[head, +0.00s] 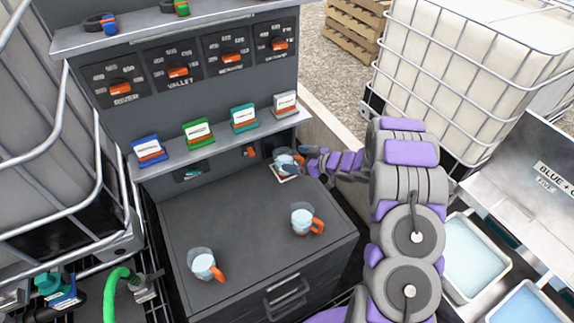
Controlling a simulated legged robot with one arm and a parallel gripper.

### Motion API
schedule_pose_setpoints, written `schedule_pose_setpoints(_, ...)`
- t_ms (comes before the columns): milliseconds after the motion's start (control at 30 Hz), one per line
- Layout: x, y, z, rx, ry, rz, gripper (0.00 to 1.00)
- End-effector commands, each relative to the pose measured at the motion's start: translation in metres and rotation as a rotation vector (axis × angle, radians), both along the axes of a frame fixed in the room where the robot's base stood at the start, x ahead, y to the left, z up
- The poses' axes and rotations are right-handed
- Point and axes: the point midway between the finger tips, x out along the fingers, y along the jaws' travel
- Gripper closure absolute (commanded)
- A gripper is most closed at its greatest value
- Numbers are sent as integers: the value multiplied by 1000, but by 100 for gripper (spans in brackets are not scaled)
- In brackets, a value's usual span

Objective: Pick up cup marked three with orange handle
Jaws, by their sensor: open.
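Three clear cups with pale liquid stand on the dark grey cabinet top (255,250). The front left cup (202,264) and the middle right cup (302,217) each have an orange handle on the right. The back cup (284,159) stands on a small white-edged pad below the shelf, and a bit of orange shows at its right. No number on any cup can be read. My gripper (298,164) is open at the back cup, reaching in from the right. Its fingers partly hide that cup, and I cannot tell whether they touch it.
A shelf (215,147) holding several coloured cards overhangs the back of the cabinet top. A panel with orange knobs (178,72) rises behind. Caged tanks (468,60) stand on both sides. Trays of blue liquid (475,250) lie at right. The cabinet top's middle is clear.

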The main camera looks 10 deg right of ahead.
Motion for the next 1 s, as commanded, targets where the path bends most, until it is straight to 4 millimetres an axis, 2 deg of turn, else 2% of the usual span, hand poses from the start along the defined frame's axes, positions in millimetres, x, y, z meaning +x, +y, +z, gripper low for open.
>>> schedule_pose_setpoints(167,9,7,-5,-1,-3,1,0)
schedule_pose_setpoints(400,32,28,-19,0,-1,3,0)
schedule_pose_setpoints(767,38,33,-21,-1,-1,-1,0)
schedule_pose_setpoints(1000,38,33,-21,-1,-1,-1,23)
